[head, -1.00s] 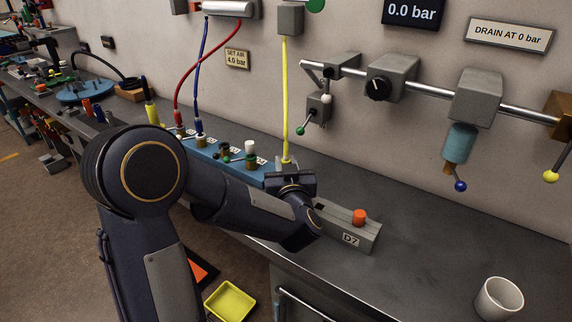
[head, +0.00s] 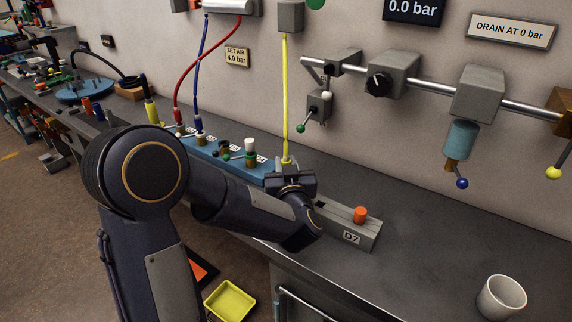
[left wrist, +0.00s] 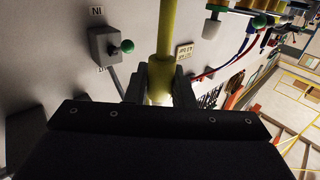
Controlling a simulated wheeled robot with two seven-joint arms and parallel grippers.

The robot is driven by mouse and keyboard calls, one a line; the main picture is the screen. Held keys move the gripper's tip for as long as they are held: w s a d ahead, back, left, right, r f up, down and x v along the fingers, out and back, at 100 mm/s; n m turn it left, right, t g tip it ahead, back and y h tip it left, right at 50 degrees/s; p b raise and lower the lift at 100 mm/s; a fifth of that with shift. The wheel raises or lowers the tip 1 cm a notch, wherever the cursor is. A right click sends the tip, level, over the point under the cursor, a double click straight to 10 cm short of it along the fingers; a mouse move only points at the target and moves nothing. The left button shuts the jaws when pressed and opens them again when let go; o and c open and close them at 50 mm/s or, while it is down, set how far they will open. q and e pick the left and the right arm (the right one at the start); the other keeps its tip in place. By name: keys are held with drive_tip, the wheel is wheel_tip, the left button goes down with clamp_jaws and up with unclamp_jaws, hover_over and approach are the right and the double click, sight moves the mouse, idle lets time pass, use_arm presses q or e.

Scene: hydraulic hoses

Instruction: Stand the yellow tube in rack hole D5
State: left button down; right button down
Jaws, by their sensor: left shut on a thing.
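The yellow tube (head: 285,95) runs down from a grey box on the wall to my left gripper (head: 287,166). In the left wrist view the two fingers (left wrist: 160,88) are closed around the thicker yellow end of the tube (left wrist: 166,35). The tube stands close to upright, over or beside the right end of the blue rack (head: 215,152). My gripper and arm hide its lower end, so I cannot tell if it touches the rack. I cannot read a D5 label. My right gripper is not in view.
A grey block (head: 368,235) labelled D7, with an orange cap (head: 360,215), lies right of my gripper. Red (head: 205,60) and blue (head: 197,80) hoses reach the rack from the wall. A white cup (head: 500,297) stands at the bench's right; the bench between is clear.

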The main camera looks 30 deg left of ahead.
use_arm(q)
drive_tip(key=shift+f+b, duration=1.1)
drive_tip(key=shift+f, duration=0.2)
drive_tip(key=c, duration=1.2)
unclamp_jaws()
drive_tip(key=shift+o, duration=0.2)
drive_tip(key=v, duration=0.8)
